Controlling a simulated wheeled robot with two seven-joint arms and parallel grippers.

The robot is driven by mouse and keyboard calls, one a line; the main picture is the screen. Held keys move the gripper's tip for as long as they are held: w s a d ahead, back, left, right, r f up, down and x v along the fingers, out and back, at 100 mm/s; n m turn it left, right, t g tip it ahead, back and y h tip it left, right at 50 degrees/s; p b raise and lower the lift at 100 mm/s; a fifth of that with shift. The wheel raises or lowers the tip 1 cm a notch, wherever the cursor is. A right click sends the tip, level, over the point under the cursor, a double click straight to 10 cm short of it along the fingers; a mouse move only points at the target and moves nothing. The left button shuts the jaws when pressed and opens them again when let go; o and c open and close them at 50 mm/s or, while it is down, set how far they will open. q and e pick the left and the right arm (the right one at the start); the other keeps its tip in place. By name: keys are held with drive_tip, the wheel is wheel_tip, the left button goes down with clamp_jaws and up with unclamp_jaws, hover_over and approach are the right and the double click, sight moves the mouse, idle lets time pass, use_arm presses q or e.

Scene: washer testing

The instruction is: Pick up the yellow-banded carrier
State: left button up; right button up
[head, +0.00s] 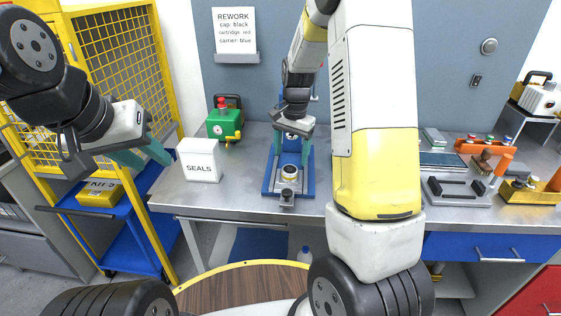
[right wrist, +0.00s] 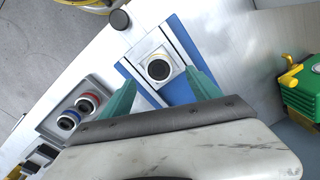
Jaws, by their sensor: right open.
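The yellow-banded carrier (head: 289,173) sits upright in a blue fixture (head: 270,186) on the steel bench. In the right wrist view the carrier (right wrist: 159,68) is a round piece with a dark centre on a pale square block. My right gripper (head: 292,143) is open above the fixture, pointing down. Its teal fingers (right wrist: 160,80) are apart, one toward each side of the carrier in the picture. Whether they touch it I cannot tell. My left gripper (head: 146,157) is open and empty, left of the white SEALS box (head: 201,173).
A green unit (head: 225,124) with a red button stands left behind the fixture. A grey tray with red- and blue-ringed pieces (right wrist: 78,110) lies beside the fixture. Yellow cage shelving (head: 115,60) stands at the left. My right arm hides part of the bench.

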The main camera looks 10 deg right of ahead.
sight(290, 168)
wheel_tip(290, 168, down, 5)
drive_tip(key=shift+f, duration=0.15)
drive_tip(key=shift+w, duration=0.1)
clamp_jaws()
